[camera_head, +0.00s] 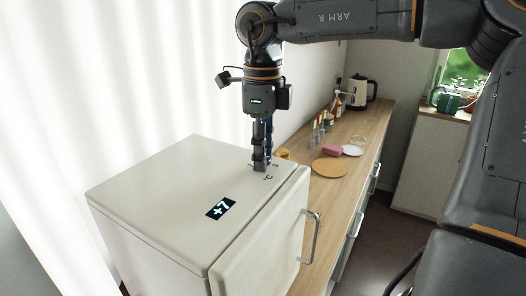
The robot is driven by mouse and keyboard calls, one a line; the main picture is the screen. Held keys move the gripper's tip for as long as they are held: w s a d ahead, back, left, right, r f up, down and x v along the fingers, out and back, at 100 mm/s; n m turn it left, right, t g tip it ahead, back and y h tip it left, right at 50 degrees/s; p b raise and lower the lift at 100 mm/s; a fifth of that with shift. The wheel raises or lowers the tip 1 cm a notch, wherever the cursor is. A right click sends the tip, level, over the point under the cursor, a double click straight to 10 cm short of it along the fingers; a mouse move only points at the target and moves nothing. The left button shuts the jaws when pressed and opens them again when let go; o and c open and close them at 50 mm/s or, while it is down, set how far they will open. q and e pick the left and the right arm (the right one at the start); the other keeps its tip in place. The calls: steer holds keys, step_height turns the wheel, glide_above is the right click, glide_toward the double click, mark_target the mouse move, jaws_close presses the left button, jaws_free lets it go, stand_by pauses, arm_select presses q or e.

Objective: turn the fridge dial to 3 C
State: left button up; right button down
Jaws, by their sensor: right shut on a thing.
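The white fridge (160,195) stands in the lower middle, with a door handle (310,237) on its right face. A small dark display (220,208) on its top reads "+7". My right gripper (260,166) points straight down onto the far part of the fridge top, shut on the dial. The fingers hide the dial almost wholly; only a few small dark marks show beside it. I cannot read where the dial points. My left gripper is not in view.
A wooden counter (328,192) runs back to the right of the fridge. It bears a round board (329,167), a pink sponge-like thing (333,149), a white plate (351,151), bottles and a kettle (359,91). A watering can (447,101) stands by the window.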

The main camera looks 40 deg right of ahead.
steer(key=c, duration=1.1)
jaws_free()
step_height(320, 180, up, 12)
